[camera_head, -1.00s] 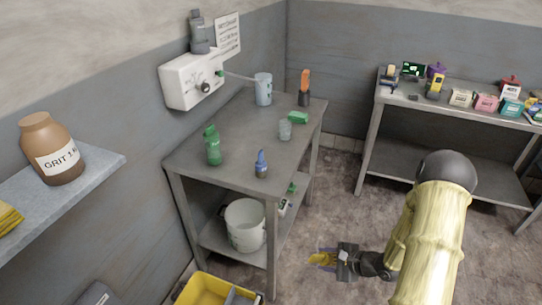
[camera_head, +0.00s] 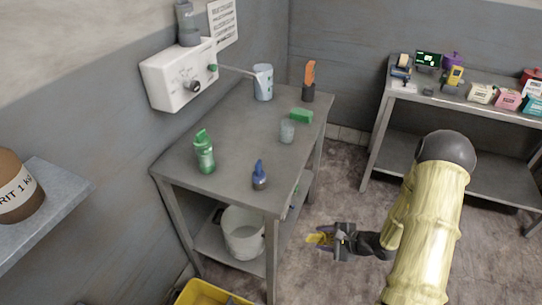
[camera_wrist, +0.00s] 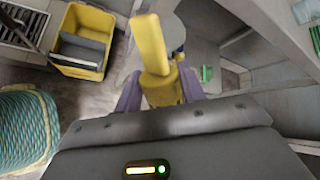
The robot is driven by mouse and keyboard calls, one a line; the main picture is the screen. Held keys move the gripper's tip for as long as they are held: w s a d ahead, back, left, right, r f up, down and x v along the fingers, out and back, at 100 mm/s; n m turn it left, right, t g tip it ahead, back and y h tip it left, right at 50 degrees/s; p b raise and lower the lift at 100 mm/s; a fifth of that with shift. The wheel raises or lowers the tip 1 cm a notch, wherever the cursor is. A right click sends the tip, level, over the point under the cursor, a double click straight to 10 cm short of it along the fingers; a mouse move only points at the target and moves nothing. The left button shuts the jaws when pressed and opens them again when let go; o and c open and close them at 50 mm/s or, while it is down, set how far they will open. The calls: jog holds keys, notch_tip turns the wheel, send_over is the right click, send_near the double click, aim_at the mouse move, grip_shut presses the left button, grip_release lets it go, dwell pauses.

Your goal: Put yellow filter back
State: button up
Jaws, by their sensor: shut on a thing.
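My gripper (camera_head: 324,238) is shut on a yellow piece that looks like the yellow filter (camera_head: 314,239). It is held over the open floor, right of and lower than the steel table. In the wrist view the yellow filter (camera_wrist: 151,48) stands out between the purple fingers of my gripper (camera_wrist: 160,92). Its upper part is a blocky, elongated yellow shape. The fingers hide part of its lower end.
A steel table (camera_head: 225,150) holds a green bottle (camera_head: 205,155), a blue bottle (camera_head: 260,176), a cup (camera_head: 287,131) and a green block (camera_head: 301,116). A white wall unit (camera_head: 180,78) is above. A white bucket (camera_head: 243,235) stands below; a yellow bucket (camera_head: 205,292) is in front.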

jog(key=shift+w+d, duration=0.1)
jog(key=shift+s+d, duration=0.15)
jog(key=shift+s, duration=0.3)
jog(key=shift+w, duration=0.15)
